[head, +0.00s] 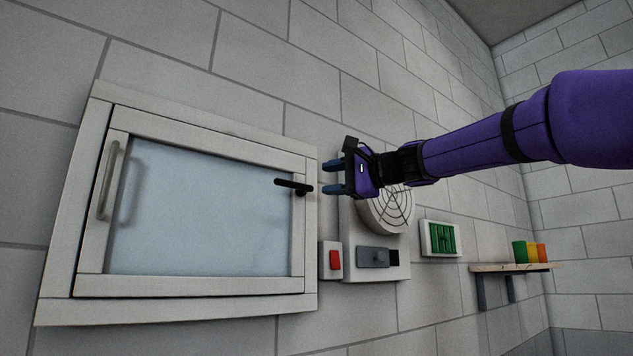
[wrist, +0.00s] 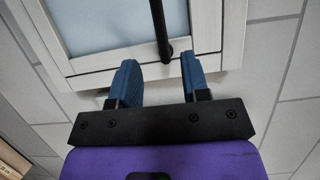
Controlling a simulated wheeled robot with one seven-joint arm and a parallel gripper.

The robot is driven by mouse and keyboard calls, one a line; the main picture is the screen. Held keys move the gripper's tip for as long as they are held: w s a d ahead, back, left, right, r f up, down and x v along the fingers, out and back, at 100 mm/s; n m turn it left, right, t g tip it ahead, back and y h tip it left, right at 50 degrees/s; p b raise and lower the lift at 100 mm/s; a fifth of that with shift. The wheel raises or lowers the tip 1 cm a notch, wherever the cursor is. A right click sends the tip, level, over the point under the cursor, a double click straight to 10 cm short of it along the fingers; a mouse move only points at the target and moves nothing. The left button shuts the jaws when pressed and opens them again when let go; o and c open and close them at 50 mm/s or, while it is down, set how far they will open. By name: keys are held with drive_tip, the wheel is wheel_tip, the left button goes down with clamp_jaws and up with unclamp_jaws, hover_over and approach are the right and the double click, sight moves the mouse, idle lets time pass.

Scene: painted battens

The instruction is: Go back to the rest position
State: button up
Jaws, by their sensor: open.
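My gripper (head: 333,178) is at the end of my purple arm, in front of the wall just right of the framed window. It also shows in the wrist view (wrist: 162,75), with its two blue fingers apart and nothing between them. The black window handle (head: 292,185) sits on the right side of the frame, close to the fingertips in the head view. In the wrist view the handle (wrist: 160,30) points toward the gap between the fingers. I cannot tell whether they touch. The window (head: 200,205) appears shut in its pale frame.
A round fan grille (head: 388,210) is partly hidden behind my gripper. Below are a red switch (head: 335,260) and a grey slider (head: 373,257). A green-slatted panel (head: 441,238) and a shelf (head: 510,267) with coloured blocks (head: 530,251) are further right. Wall above my arm is bare.

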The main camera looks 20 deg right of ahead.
drive_tip(key=shift+s+d, duration=0.2)
drive_tip(key=shift+s, duration=0.05)
idle(0.4)
drive_tip(key=s+d+f+n+g+h, duration=0.1)
drive_tip(key=s+f+n+g+h, duration=0.2)
drive_tip(key=s+f, duration=0.6)
drive_tip(key=s+d+f+n+g+h, duration=0.2)
drive_tip(key=s+f, duration=0.7)
drive_tip(key=f, duration=1)
drive_tip(key=s+d+f+n+g+h, duration=0.1)
drive_tip(key=s+f+n+g+h, duration=0.2)
drive_tip(key=s+f, duration=0.6)
wheel_tip(320, 180, down, 5)
drive_tip(key=n+h, duration=0.2)
drive_tip(key=h, duration=0.1)
drive_tip(key=shift+s+d+f+g+h, duration=0.2)
drive_tip(key=shift+s+d+g+h, duration=0.05)
drive_tip(key=shift+g+h, duration=0.05)
